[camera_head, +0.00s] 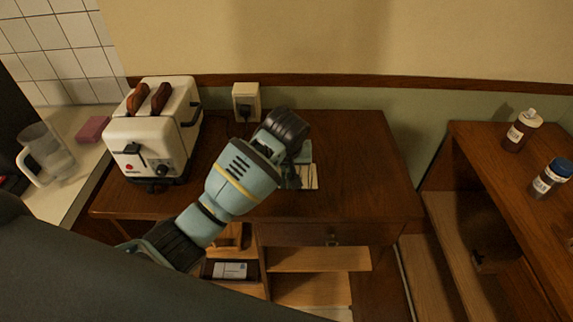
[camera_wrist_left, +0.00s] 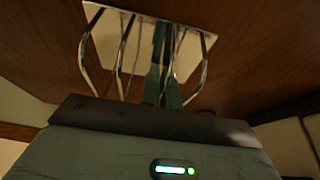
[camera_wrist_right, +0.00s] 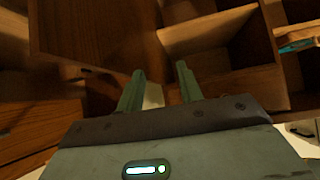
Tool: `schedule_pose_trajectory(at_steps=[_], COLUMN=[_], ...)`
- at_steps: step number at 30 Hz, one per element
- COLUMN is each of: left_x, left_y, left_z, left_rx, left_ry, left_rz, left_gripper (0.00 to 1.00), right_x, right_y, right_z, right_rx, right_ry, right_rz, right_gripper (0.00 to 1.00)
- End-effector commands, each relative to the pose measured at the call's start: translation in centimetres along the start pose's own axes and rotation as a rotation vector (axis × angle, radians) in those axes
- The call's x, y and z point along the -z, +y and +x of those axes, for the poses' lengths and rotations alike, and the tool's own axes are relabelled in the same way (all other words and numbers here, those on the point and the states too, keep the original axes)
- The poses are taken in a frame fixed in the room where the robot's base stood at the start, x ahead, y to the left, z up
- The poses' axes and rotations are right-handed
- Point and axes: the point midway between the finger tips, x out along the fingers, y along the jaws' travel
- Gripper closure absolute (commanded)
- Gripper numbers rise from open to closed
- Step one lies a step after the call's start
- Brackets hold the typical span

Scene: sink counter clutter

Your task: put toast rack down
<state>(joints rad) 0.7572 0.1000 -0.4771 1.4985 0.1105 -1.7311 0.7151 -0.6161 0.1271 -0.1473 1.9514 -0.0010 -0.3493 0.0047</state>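The toast rack (camera_wrist_left: 112,52) is a metal wire rack on a flat, shiny base, over the brown wooden tabletop (camera_head: 355,150). In the head view only part of the rack (camera_head: 309,178) shows; my left arm and gripper hide the rest. My left gripper (camera_wrist_left: 163,62) reaches in among the wire loops, its fingers close together on the middle of the rack. Whether the base touches the tabletop is hard to tell. My right gripper (camera_wrist_right: 160,82) has its fingers apart with nothing between them; it is out of the head view.
A cream toaster (camera_head: 150,140) with two brown slices stands left on the table. A wall socket (camera_head: 246,102) is behind. A glass jug (camera_head: 45,155) and pink sponge (camera_head: 92,130) are far left. Two bottles (camera_head: 521,131) (camera_head: 551,177) stand on the right cabinet. The table's right part is clear.

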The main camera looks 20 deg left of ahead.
Motion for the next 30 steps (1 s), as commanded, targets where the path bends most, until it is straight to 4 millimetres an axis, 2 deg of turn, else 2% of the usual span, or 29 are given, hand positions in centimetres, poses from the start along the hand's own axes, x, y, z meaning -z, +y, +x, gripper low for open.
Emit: schedule_pose_trajectory(at_steps=[4, 6, 9, 19, 23, 30], left_x=[-0.1, -0.1, -0.1, 0.1, 0.1, 0.1], left_y=[0.0, 0.0, 0.0, 0.0, 0.1, 0.1], left_z=[0.2, 0.2, 0.2, -0.1, -1.6, -6.5], left_rx=[-0.001, 0.000, 0.000, 0.000, -0.003, -0.004], left_ry=[0.001, 0.000, 0.000, 0.001, 0.003, 0.004], left_rz=[-0.001, 0.000, 0.000, 0.000, 0.000, -0.001], left_gripper=[1.00, 0.87, 0.75, 0.75, 0.75, 0.75], right_x=[0.0, 0.0, -0.1, -0.1, -0.3, -0.3], right_y=[0.0, 0.0, 0.0, 0.0, 0.0, 0.0], right_z=[0.0, 0.0, 0.0, 0.0, 0.0, 0.0], right_rx=[0.000, 0.000, 0.000, 0.000, 0.000, 0.001], right_ry=[0.000, -0.001, -0.001, -0.002, -0.006, -0.006], right_rz=[0.000, 0.000, 0.000, 0.000, 0.000, 0.000], right_gripper=[0.64, 0.64, 0.64, 0.64, 0.64, 0.64])
